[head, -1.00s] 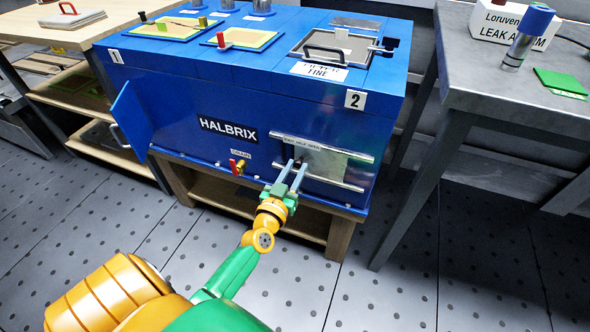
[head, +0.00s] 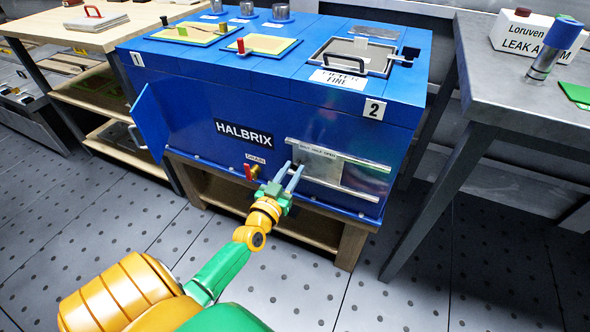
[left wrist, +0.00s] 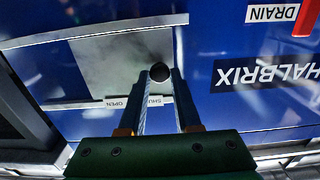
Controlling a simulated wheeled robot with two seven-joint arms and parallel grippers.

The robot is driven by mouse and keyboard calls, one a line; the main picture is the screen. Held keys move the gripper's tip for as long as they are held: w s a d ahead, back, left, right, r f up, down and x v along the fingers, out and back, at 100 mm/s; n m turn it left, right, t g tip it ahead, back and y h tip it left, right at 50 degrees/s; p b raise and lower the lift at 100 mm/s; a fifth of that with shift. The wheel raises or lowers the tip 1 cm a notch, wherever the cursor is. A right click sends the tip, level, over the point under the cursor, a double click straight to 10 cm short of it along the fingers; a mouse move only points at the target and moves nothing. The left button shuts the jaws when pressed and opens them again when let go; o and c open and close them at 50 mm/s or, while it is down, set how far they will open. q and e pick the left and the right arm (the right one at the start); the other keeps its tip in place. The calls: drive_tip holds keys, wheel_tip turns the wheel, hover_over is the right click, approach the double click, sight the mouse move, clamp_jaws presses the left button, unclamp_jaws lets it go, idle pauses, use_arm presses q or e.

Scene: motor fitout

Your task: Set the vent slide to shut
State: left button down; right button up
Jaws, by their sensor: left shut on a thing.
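The vent slide (head: 322,166) is a silver plate between two metal rails on the front of the blue HALBRIX machine (head: 200,125). It stands near the left end of the rails in the head view, with bare blue panel between the rails to its right. My left gripper (head: 297,170) is shut on the slide's dark round knob (left wrist: 159,72). In the left wrist view, upside down, the plate (left wrist: 105,62) is near the rail end. A label strip (left wrist: 138,101) reads OPEN and SHUT, with SHUT beside my fingers. My right gripper is out of view.
A red-handled drain valve (head: 250,171) sits just left of my left gripper. An open blue door (head: 150,122) sticks out at the machine's left. A grey metal table (head: 500,95) stands at right. The floor in front is clear.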

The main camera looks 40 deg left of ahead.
use_arm(q)
drive_tip(key=c, duration=0.6)
unclamp_jaws()
drive_tip(key=shift+s+a, duration=0.1)
drive_tip(key=shift+a, duration=0.15)
drive_tip(key=shift+c, duration=0.2)
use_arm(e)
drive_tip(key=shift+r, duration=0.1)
use_arm(q)
drive_tip(key=p+v, duration=0.1)
drive_tip(key=v, duration=0.6)
drive_tip(key=shift+p, duration=0.35)
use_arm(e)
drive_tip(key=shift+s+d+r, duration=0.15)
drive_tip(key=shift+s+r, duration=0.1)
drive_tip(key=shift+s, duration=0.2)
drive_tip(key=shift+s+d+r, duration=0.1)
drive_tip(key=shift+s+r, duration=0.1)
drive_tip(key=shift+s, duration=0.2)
use_arm(q)
drive_tip(key=shift+f, duration=0.15)
